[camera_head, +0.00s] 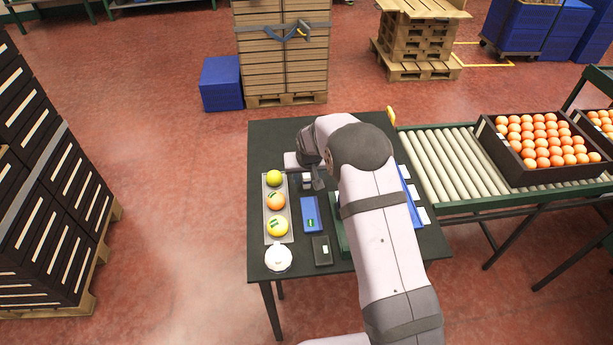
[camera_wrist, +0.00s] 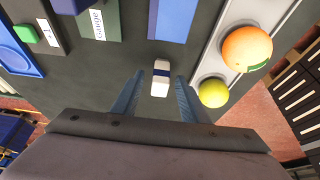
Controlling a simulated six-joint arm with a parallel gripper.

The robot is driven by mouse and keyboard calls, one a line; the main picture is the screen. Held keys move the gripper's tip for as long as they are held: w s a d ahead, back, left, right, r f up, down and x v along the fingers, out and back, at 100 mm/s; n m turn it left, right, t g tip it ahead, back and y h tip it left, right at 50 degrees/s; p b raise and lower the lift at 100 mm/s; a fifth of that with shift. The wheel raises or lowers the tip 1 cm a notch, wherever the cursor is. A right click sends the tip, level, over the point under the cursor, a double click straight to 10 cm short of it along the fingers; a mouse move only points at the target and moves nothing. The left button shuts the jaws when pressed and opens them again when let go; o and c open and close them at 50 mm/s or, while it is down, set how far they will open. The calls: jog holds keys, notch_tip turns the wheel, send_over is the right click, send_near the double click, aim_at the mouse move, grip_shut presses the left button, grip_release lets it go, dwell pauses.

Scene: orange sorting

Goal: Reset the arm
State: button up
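My gripper (camera_head: 314,181) hangs over the dark table (camera_head: 262,150), just right of the grey fruit tray (camera_head: 266,214). In the wrist view my gripper (camera_wrist: 158,92) is open, its two bluish fingers spread apart. A small white block with a dark blue band (camera_wrist: 161,70) shows between the fingers; they do not touch it. Its height relative to the fingertips is hard to tell. The tray holds a yellow fruit (camera_head: 274,178), an orange fruit (camera_head: 276,201) and another yellow fruit (camera_head: 278,226). My arm hides much of the table's right half.
A blue box (camera_head: 310,214), a black box (camera_head: 321,251) and a round white container (camera_head: 278,259) stand near the tray. A blue tray (camera_head: 408,195) lies right of my arm. A roller conveyor (camera_head: 450,165) adjoins the table and carries an orange crate (camera_head: 497,160). The table's back-left corner is clear.

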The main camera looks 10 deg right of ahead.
jog(key=o, duration=0.4)
jog(key=shift+r, duration=0.15)
jog(key=shift+r+p, duration=2.65)
jog(key=shift+r, duration=1.25)
